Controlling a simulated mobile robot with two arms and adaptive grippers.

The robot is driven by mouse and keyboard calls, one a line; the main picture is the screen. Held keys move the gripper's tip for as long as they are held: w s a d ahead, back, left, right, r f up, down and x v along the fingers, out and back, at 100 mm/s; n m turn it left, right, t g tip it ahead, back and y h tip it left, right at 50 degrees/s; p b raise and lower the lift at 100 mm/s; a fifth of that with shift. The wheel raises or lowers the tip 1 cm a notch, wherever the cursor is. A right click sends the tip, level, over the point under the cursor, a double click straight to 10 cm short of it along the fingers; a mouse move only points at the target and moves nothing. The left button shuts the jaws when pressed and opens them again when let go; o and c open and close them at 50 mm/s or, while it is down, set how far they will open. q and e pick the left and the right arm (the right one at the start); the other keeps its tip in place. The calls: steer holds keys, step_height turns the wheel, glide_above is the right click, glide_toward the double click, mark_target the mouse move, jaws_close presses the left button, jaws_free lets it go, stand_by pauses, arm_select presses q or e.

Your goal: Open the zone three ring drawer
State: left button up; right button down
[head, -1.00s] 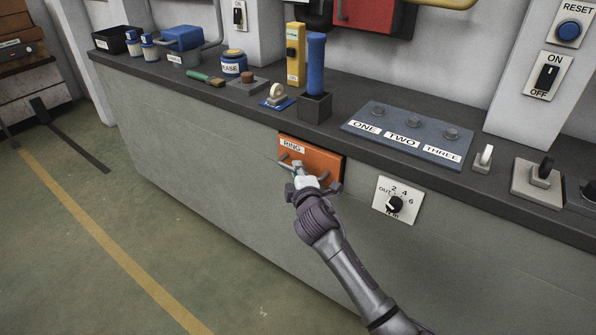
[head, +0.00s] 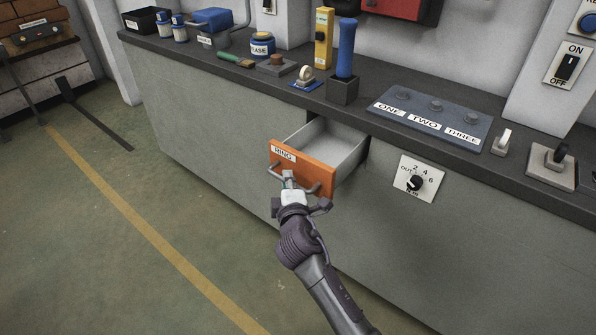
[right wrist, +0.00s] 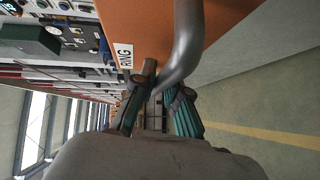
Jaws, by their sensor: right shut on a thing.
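The drawer with an orange front (head: 310,172) and a RING label is pulled out of the grey bench. Its grey inside (head: 325,145) shows, and the part that I see looks empty. A grey bar handle (head: 318,187) runs across the front. My right gripper (head: 290,182) is shut on this handle. In the right wrist view the fingers of my right gripper (right wrist: 158,108) are around the handle (right wrist: 185,45), close to the orange front (right wrist: 150,30). My left gripper is not in view.
A dial plate (head: 418,178) is on the bench front, right of the drawer. The bench top (head: 385,90) holds a blue-handled tool (head: 346,48) in a dark block, a ONE TWO THREE panel (head: 430,118) and several small items. The floor (head: 90,230) in front is clear.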

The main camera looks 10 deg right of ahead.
steer(key=shift+s+a, duration=0.5)
steer(key=shift+a, duration=0.05)
steer(key=c, duration=1.2)
jaws_free()
steer(key=s, duration=0.4)
steer(key=s+a+r, duration=0.1)
steer(key=s, duration=0.6)
steer(key=shift+s+a+r, duration=0.15)
steer(key=shift+s+r, duration=0.15)
steer(key=shift+s, duration=0.1)
